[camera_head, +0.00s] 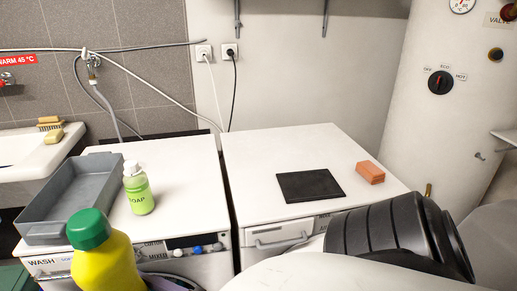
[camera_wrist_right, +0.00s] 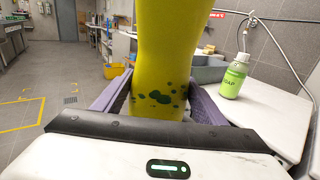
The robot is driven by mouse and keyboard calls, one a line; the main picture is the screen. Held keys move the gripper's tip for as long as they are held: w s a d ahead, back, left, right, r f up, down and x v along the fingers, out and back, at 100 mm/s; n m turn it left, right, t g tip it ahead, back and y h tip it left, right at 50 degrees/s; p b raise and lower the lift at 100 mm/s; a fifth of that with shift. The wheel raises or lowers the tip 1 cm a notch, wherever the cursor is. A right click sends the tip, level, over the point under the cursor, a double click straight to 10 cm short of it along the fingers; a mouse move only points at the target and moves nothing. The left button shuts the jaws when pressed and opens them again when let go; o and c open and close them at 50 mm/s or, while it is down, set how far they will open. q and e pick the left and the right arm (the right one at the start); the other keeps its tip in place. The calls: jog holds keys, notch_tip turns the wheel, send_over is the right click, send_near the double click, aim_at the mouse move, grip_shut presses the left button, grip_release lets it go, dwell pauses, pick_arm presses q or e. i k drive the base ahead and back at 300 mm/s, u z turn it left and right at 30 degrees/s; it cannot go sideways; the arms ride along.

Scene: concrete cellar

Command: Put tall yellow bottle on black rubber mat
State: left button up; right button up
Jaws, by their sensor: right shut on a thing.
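The tall yellow bottle (camera_head: 103,266) with a green cap (camera_head: 88,229) is at the lower left of the head view, in front of the left washing machine. Its lower part is cut off there. In the right wrist view the yellow bottle (camera_wrist_right: 155,45) stands between the purple fingers of my right gripper (camera_wrist_right: 157,98), which is shut on it. Dark green spots show on its side. The black rubber mat (camera_head: 310,186) lies flat and bare on the right machine's top, apart from the bottle. My left gripper is in neither view.
A green soap bottle (camera_head: 138,188) and a grey tray (camera_head: 45,233) stand on the left machine's top (camera_head: 185,170). An orange block (camera_head: 370,172) lies right of the mat. A narrow dark gap separates the machines. A white boiler (camera_head: 440,110) stands at right.

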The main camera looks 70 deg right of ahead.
aim_at(312, 188)
jog(key=u, duration=1.55)
jog(key=k, duration=0.95)
jog(key=z, duration=2.35)
